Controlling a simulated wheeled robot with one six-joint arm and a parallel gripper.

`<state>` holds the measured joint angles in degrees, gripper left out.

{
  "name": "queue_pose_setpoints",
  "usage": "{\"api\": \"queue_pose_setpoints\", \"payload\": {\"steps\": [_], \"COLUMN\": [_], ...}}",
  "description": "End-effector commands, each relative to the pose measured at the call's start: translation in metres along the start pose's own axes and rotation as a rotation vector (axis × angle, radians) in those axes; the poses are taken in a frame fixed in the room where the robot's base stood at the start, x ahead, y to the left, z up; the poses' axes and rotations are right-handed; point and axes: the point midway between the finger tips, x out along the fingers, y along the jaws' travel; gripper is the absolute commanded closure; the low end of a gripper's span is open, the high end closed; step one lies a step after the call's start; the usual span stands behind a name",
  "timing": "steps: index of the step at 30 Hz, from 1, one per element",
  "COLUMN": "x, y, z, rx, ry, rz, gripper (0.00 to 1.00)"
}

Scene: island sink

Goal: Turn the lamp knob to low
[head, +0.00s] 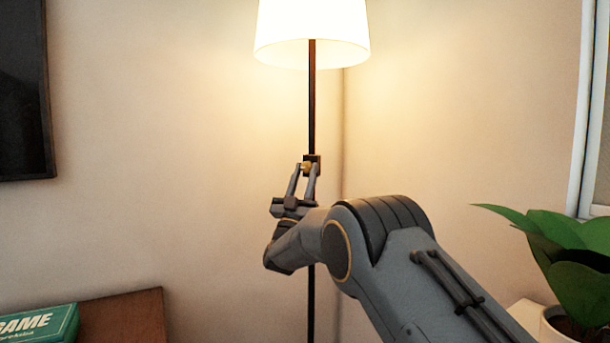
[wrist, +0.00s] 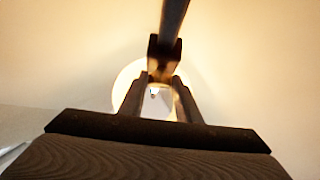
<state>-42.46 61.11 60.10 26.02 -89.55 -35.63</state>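A lit floor lamp with a white shade (head: 312,35) and a thin dark pole (head: 312,105) stands in front of the wall corner. A small dark box on the pole carries the brass lamp knob (head: 306,166). My gripper (head: 307,170) is at the knob, with one finger on each side of it and no clear gap showing. In the wrist view, the fingertips of my gripper (wrist: 162,78) close in on the knob just below the dark box (wrist: 165,52). The fingers partly hide the knob, and its turned position cannot be read.
A dark wall screen (head: 22,90) hangs at the left. A green game box (head: 40,324) lies on a brown wooden surface (head: 125,315) at lower left. A potted plant (head: 565,255) stands at lower right beside a window frame (head: 590,110). The wall around the pole is bare.

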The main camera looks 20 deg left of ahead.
Motion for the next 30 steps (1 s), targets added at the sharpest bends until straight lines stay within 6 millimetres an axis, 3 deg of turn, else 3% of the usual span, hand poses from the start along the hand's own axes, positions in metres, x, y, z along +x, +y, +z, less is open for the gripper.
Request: {"api": "queue_pose_setpoints", "payload": {"steps": [3,14,24,30], "x": [0.000,-0.006,-0.058,-0.075], "y": [0.000,0.000,-0.001,0.000], "z": [0.000,0.000,0.000,0.000], "rx": [0.000,-0.001,0.000,-0.001], "ry": [0.001,0.001,0.000,0.001], "rz": [0.000,0.000,-0.002,0.000], "gripper": [0.54,0.54,0.54,0.54]}}
